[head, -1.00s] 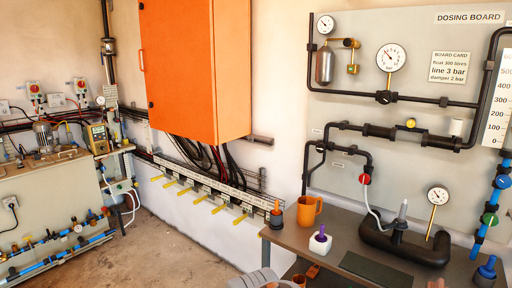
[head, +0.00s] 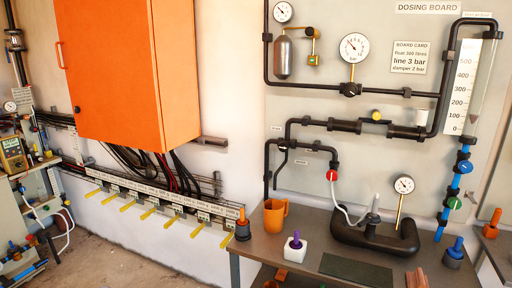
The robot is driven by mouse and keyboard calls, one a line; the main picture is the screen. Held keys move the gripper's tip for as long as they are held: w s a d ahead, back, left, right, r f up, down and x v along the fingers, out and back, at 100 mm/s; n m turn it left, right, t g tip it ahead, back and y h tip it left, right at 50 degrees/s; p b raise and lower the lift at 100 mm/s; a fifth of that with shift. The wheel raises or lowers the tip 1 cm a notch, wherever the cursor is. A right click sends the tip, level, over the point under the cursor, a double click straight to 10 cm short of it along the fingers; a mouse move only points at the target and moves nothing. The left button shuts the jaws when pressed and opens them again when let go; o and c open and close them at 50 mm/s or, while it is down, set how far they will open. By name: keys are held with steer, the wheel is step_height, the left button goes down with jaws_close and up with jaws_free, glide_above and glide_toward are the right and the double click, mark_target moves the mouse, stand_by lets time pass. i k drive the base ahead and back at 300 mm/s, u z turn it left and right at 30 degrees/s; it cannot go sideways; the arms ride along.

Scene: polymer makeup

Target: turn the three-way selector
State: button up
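No part in the head view is readably labelled as the three-way selector, so I cannot tell which fitting it is. Round handles on the dosing board (head: 290,118) include a red one (head: 332,175) on the lower black pipe and a yellow one (head: 376,115) on the middle pipe. A blue one (head: 465,167) and a green one (head: 455,203) sit on the blue pipe at right. A row of yellow levers (head: 168,218) hangs under a labelled strip below the orange cabinet. My gripper is not in view.
A grey table (head: 305,250) below the board carries an orange mug (head: 275,217), a white block with a purple top (head: 295,246), a black pump-like body (head: 375,236) and a dark mat (head: 357,269). The orange cabinet (head: 125,75) juts from the wall. Floor shows at lower left.

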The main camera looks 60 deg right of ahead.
mark_target(283, 146)
steer(key=z, duration=0.45)
steer(key=i, duration=0.95)
steer(key=z, duration=0.7)
